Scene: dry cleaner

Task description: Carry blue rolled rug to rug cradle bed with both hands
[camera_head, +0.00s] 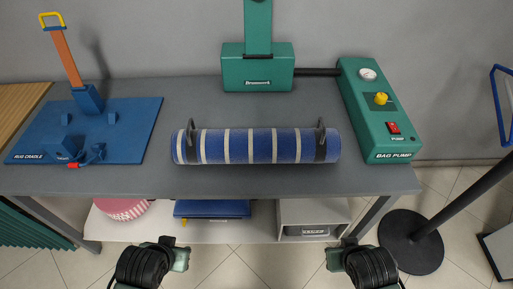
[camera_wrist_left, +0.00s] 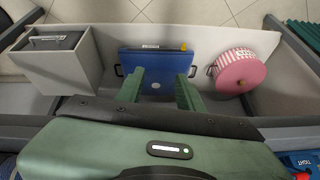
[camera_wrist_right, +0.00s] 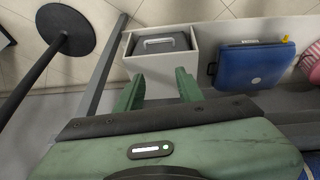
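The blue rolled rug (camera_head: 263,146) with white stripes lies crosswise on the grey table. A dark band with an upright handle loop sits near each of its ends. The blue rug cradle (camera_head: 125,125) is a flat bed at the table's left, with small blocks, a red clip and an orange lever on it. My left gripper (camera_head: 180,252) is in front of the table, apart from the rug; its green fingers are spread and empty in the left wrist view (camera_wrist_left: 160,95). My right gripper (camera_head: 338,255) is likewise apart from the rug, its fingers spread and empty in the right wrist view (camera_wrist_right: 158,90).
A green bag pump (camera_head: 385,135) stands at the table's right and a green press (camera_head: 257,75) at the back. The lower shelf holds a pink striped round box (camera_head: 122,208), a blue case (camera_head: 212,209) and a grey bin (camera_head: 313,212). A black pole stand (camera_head: 410,243) is at right.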

